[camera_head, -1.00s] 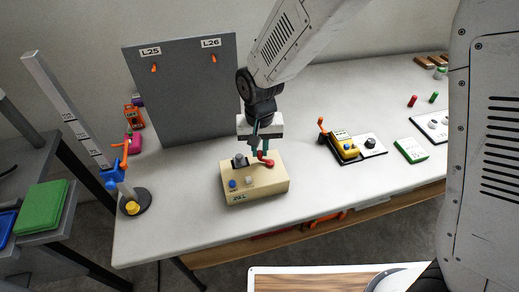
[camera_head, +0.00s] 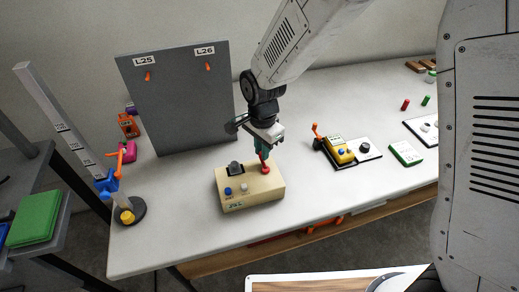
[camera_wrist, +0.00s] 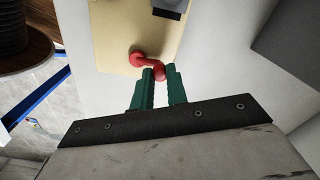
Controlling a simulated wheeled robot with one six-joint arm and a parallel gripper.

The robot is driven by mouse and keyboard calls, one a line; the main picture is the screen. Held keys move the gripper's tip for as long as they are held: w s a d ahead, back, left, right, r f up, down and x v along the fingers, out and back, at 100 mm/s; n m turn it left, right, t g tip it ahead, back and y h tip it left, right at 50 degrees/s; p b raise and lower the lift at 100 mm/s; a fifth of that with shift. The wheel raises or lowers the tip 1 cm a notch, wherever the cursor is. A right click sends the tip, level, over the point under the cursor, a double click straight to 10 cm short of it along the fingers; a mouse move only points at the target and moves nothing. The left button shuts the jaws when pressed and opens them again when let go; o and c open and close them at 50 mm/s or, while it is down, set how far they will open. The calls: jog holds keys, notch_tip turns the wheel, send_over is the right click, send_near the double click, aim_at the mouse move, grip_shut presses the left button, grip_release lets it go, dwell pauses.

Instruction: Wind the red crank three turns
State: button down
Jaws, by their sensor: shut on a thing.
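The red crank (camera_head: 265,168) sits on the right part of a beige box (camera_head: 250,193) on the white table. In the wrist view the red crank (camera_wrist: 146,61) shows as a bent arm with a round knob at its end, on the edge of the beige box (camera_wrist: 108,28). My gripper (camera_head: 263,160) has green fingers and reaches down from above. In the wrist view its fingers (camera_wrist: 160,77) are at the crank's knob, shut on it. The box also has a blue button, a white button and a dark grey knob.
A grey board (camera_head: 178,95) with labels L25 and L26 stands behind the box. A yellow device with an orange handle (camera_head: 339,150) is to the right. A post with a blue clamp (camera_head: 110,184) stands at the left. The table in front of the box is clear.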

jog(key=m, duration=0.2)
jog(key=d+m, duration=0.1)
jog(key=m, duration=0.2)
jog(key=shift+w+d+m, duration=0.1)
jog(key=shift+d+m, duration=0.2)
jog(key=m, duration=0.3)
jog(key=d+m, duration=0.1)
jog(key=shift+s+m, duration=0.25)
jog(key=shift+m, duration=0.05)
jog(key=m, duration=0.3)
jog(key=d+m, duration=0.1)
jog(key=shift+s, duration=0.4)
jog(key=shift+s+d+m, duration=0.15)
jog(key=shift+s+m, duration=0.15)
jog(key=shift+m, duration=0.9)
jog(key=shift+s+d+m, duration=0.1)
jog(key=shift+s+m, duration=0.2)
jog(key=shift+m, duration=0.9)
jog(key=c, duration=1.4)
grip_release()
notch_tip(320, 180, up, 8)
jog(key=shift+f, duration=0.1)
